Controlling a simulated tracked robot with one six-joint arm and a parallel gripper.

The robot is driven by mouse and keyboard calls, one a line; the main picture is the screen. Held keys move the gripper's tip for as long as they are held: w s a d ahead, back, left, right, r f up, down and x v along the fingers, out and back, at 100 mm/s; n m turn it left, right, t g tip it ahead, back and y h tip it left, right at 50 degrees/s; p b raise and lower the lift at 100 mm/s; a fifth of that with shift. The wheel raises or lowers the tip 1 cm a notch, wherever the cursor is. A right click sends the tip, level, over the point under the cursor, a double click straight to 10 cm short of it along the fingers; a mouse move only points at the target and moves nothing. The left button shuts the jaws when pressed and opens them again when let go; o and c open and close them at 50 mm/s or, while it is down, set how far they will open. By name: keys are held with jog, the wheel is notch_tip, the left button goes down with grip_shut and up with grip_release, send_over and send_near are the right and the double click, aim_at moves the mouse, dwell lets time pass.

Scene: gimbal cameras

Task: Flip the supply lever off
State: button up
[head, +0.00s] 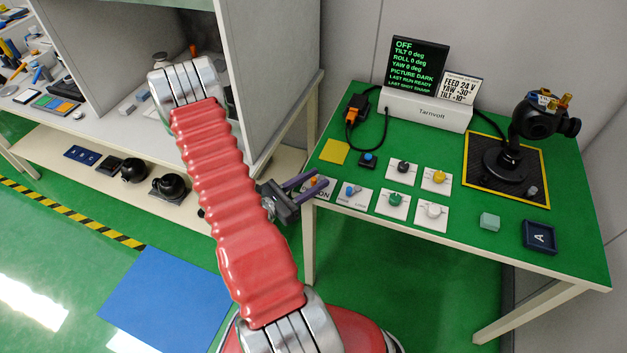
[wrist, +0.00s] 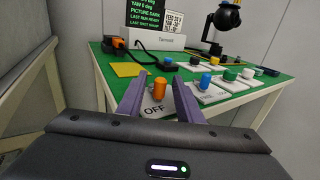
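The supply lever, with an orange grip (wrist: 159,88), stands on a white plate (wrist: 155,108) at the near left edge of the green bench. In the wrist view, "OFF" is readable on the plate beside the lever. In the head view, the lever (head: 314,181) is partly hidden by my fingers and "ON" shows on the plate. My gripper (head: 320,177) is open, its two purple fingers on either side of the lever; contact cannot be told. It also shows in the wrist view (wrist: 160,80). The dark display (head: 418,63) reads OFF, PICTURE DARK.
A blue-knobbed lever (head: 350,190) stands just right of the supply lever. Black, yellow, green and white knobs lie beyond. A yellow square (head: 334,152) and a blue button (head: 368,159) lie behind. The black gimbal camera (head: 540,118) stands at the right. A grey shelf unit is at left.

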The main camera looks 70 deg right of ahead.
jog(key=shift+c, duration=0.5)
grip_shut()
jog(key=shift+w+d+m+g+y, duration=0.1)
jog(key=shift+w+m+g+y, duration=0.05)
jog(key=shift+m+g+y, duration=0.45)
jog(key=shift+w+d+m+g+y, duration=0.1)
jog(key=shift+w+m+g+y, duration=0.05)
jog(key=shift+m+g+y, duration=0.4)
jog(key=shift+o, duration=0.5)
grip_release()
jog(key=shift+w+a, duration=0.1)
